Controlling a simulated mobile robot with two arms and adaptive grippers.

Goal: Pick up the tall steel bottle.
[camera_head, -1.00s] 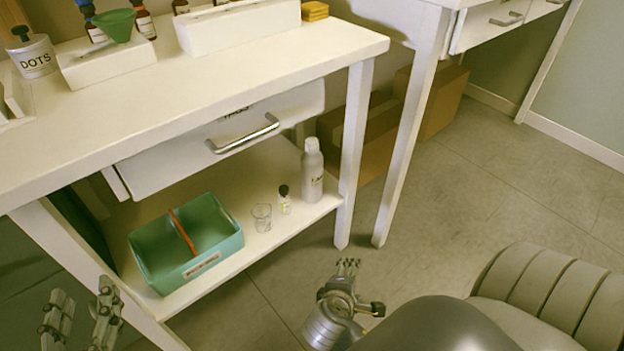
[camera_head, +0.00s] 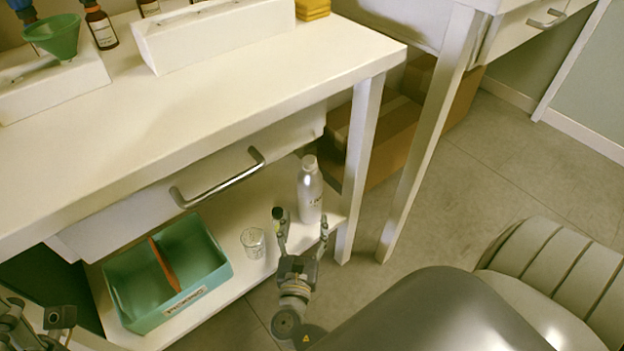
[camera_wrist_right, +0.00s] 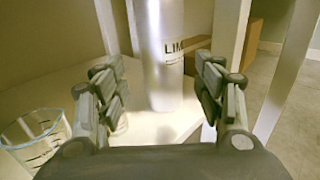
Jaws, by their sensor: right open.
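The tall steel bottle (camera_head: 310,193) stands upright on the lower shelf near its right end, with a pale cap. In the right wrist view its lettered silver body (camera_wrist_right: 164,55) fills the middle and its cap is out of frame. My right gripper (camera_head: 302,224) is open in front of the bottle, its fingers pointing at it. In the right wrist view the bottle lies beyond and between the spread fingers (camera_wrist_right: 158,85), with no clear contact. My left gripper (camera_head: 18,325) shows only partly at the lower left corner; its jaw state is unclear.
On the lower shelf (camera_head: 225,305), a glass beaker (camera_head: 253,243) stands left of the bottle, beside a green divided bin (camera_head: 218,276). A table leg (camera_head: 361,160) is close on the right. The drawer handle (camera_head: 218,178) juts out above.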

